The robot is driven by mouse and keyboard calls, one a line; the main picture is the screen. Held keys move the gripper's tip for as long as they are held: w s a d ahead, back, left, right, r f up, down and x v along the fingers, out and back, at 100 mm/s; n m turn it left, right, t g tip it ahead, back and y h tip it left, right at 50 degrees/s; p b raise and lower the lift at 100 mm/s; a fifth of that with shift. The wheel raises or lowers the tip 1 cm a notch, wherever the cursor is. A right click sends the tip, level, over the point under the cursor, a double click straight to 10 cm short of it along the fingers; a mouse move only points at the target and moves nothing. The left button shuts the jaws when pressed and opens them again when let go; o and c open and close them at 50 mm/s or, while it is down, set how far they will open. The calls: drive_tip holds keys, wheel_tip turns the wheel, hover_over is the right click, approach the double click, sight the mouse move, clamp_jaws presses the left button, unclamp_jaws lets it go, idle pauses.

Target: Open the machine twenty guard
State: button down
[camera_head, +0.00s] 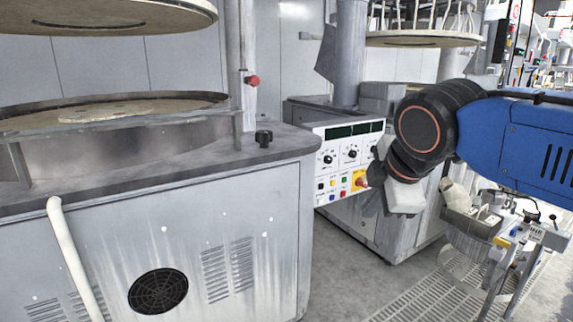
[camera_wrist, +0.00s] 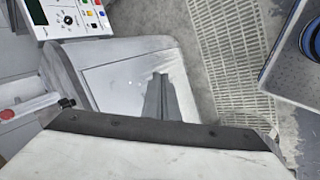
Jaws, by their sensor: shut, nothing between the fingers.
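A grey polishing machine (camera_head: 215,240) fills the left of the head view. A metal guard wall (camera_head: 100,150) curves around its round platen (camera_head: 60,112). A second machine with a control panel (camera_head: 350,158) stands behind to the right; the panel also shows in the wrist view (camera_wrist: 75,14). I see no readable number, so I cannot tell which machine is twenty. My gripper (camera_head: 373,203) hangs in front of the second machine, partly hidden by my wrist.
A white pipe (camera_head: 68,250) rises along the left machine's front. A red knob (camera_head: 252,80) is on an upright post, and a black knob (camera_head: 263,138) stands on the deck corner. A cart (camera_head: 490,250) stands at the right. Grey floor (camera_head: 335,275) is open between the machines.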

drive_tip(key=s+d+f+m+g, duration=0.1)
drive_tip(key=s+d+f+m, duration=0.5)
drive_tip(key=d+f+m, duration=0.2)
wheel_tip(320, 180, down, 2)
drive_tip(key=shift+s+f+m+h, duration=0.25)
drive_tip(key=shift+m+h, duration=0.15)
drive_tip(key=shift+m, duration=0.2)
drive_tip(key=c, duration=2.5)
unclamp_jaws()
drive_tip(key=s+d+f+m+g, duration=0.1)
drive_tip(key=s+d+f+m, duration=0.3)
drive_tip(key=s+f+m, duration=0.2)
wheel_tip(320, 180, down, 3)
drive_tip(key=shift+s+f+m, duration=0.1)
drive_tip(key=shift+s+m, duration=0.15)
drive_tip(key=shift+m, duration=0.75)
drive_tip(key=o, duration=0.7)
drive_tip(key=shift+s+d+f+m, duration=0.1)
drive_tip(key=shift+s+f+m, duration=0.1)
drive_tip(key=shift+f+m, duration=0.1)
drive_tip(key=w+a+r+n+t, duration=0.4)
drive_tip(key=w+r+n, duration=0.35)
drive_tip(key=w, duration=0.55)
drive_tip(key=n+t+y, duration=0.2)
drive_tip(key=n+y, duration=1.4)
drive_tip(key=n, duration=0.6)
approach(181, 123)
drive_tip(key=x, duration=1)
drive_tip(key=shift+w+a, duration=0.2)
drive_tip(key=shift+a, duration=0.05)
